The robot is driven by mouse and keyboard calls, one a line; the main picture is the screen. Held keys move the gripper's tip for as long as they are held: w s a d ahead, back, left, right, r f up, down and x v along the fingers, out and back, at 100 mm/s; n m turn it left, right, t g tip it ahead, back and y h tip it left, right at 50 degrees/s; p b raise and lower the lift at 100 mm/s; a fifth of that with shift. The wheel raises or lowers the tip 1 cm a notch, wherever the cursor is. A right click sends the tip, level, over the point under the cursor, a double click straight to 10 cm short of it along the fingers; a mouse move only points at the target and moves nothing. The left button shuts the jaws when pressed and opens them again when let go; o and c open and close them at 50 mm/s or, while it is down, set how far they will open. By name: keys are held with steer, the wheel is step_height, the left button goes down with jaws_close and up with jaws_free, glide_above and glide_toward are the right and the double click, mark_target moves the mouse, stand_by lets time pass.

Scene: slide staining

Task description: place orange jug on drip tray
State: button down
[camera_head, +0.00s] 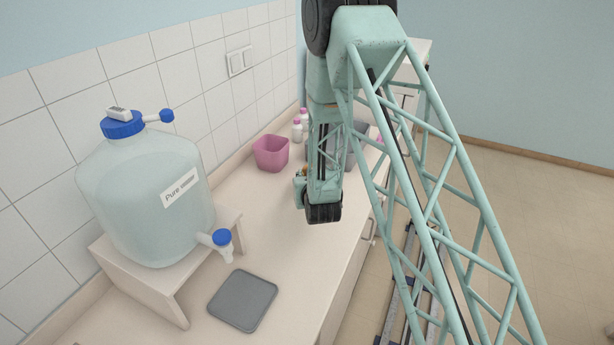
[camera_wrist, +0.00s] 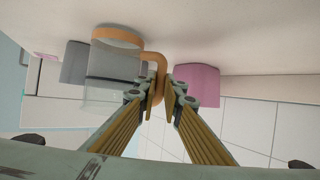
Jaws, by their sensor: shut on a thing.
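The orange jug has a clear body (camera_wrist: 103,92) with an orange band and an orange handle (camera_wrist: 158,68). In the wrist view it shows left of centre, and my gripper (camera_wrist: 160,94) is shut on the handle. The band end points to the counter at the top of that view; I cannot tell whether it touches the counter. In the head view my arm hides nearly all of the jug and the gripper. The drip tray (camera_head: 243,300) is a flat grey square on the counter at the front, bare, and well apart from my gripper.
A large water carboy (camera_head: 150,215) with a blue cap and tap stands on a raised stand (camera_head: 180,290) behind the tray. A pink container (camera_head: 270,153) stands by the tiled wall and also shows in the wrist view (camera_wrist: 197,84). Counter between the arm and tray is clear.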

steer(key=d+f+b+v, duration=0.1)
steer(key=b+v, duration=0.1)
steer(key=v, duration=1.4)
steer(key=shift+s, duration=0.4)
steer(key=shift+d, duration=0.2)
steer(key=shift+w+a, duration=0.15)
steer(key=shift+a, duration=0.05)
stand_by(0.6)
